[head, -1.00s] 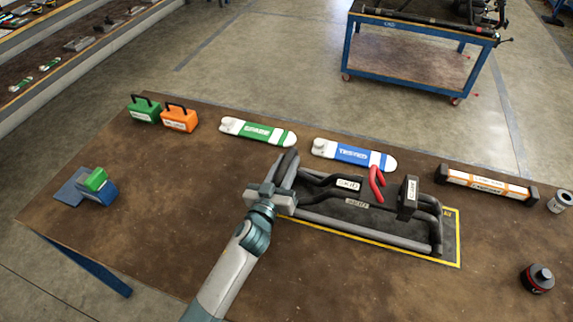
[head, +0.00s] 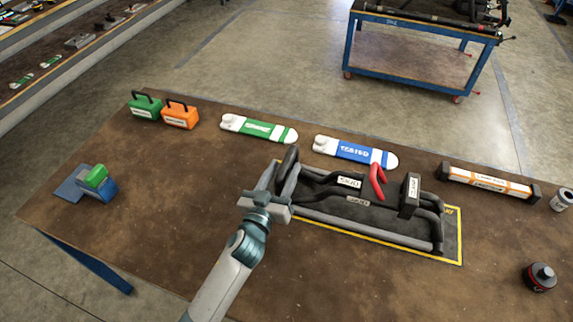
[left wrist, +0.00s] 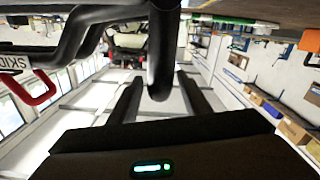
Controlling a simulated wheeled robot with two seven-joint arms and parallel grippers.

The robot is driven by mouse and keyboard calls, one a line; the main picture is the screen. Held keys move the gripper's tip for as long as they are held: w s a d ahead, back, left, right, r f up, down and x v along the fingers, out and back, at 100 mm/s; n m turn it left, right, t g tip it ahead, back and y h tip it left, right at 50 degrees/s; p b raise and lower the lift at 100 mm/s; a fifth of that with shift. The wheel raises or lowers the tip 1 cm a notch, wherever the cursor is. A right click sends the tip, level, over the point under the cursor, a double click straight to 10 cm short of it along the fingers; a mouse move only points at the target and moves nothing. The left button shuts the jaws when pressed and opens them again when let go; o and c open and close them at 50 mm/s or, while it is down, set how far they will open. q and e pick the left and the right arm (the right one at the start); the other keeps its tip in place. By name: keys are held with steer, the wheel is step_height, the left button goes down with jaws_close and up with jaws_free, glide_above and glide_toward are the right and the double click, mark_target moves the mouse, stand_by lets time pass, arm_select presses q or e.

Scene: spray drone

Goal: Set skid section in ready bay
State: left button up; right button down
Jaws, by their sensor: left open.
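The skid section (head: 325,222), a black tubular frame with grey lower tubes, SKID labels and a red handle (head: 377,181), lies on the dark, yellow-edged bay (head: 459,240) on the table. Its left end sits at the bay's left side. My left gripper (head: 268,203) is just left of and in front of that end, open. In the left wrist view, a black tube end (left wrist: 163,55) of the skid shows in line with the gap between the open fingers (left wrist: 160,85), apparently not clamped. My right gripper is out of view.
Behind the skid lie a blue-striped bar (head: 355,152) and a green-striped bar (head: 258,129). An orange case (head: 180,115) and green case (head: 145,106) stand at back left. An orange-white tube (head: 488,183) and black canister (head: 540,277) are at right.

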arm_select(q)
steer(key=b+v, duration=0.1)
steer(key=v, duration=0.7)
steer(key=shift+s+a, duration=0.1)
steer(key=shift+s, duration=0.15)
stand_by(0.4)
